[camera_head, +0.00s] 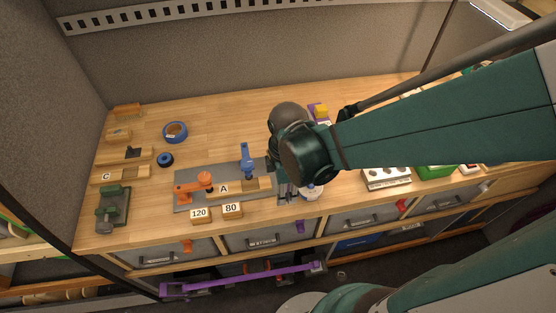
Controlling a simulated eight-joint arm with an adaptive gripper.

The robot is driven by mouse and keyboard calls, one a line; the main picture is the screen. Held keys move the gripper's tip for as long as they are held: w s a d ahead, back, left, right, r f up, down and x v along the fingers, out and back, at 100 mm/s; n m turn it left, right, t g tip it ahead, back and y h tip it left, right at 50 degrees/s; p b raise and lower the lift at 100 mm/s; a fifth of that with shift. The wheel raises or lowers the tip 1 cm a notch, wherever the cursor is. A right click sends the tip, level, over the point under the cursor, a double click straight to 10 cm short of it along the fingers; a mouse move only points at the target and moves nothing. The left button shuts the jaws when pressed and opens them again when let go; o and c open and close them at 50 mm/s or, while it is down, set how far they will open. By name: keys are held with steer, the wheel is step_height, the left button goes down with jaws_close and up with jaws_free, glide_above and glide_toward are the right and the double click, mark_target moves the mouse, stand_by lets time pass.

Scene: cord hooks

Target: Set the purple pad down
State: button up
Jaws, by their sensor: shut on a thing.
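My gripper (287,191) points down just right of the grey board (184,198), close to the bench's front edge. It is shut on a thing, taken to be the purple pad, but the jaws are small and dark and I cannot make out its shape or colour. I cannot tell whether it touches the bench top. A purple and yellow item (319,111) stands behind my wrist, partly covered by it.
On the grey board are an orange clamp (195,187), a blue clamp (247,160) and a wooden block. Wooden blocks marked 120 (200,215) and 80 (232,210) stand in front. A white bottle (311,192) is close right of my gripper.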

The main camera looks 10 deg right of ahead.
steer(key=shift+f, duration=0.85)
steer(key=shift+f+b, duration=0.45)
steer(key=shift+f, duration=1.45)
steer(key=shift+f, duration=0.15)
steer(key=o, duration=0.6)
steer(key=shift+c, duration=0.2)
steer(key=shift+r, duration=0.25)
steer(key=shift+r+p, duration=1)
steer(key=shift+r, duration=4.9)
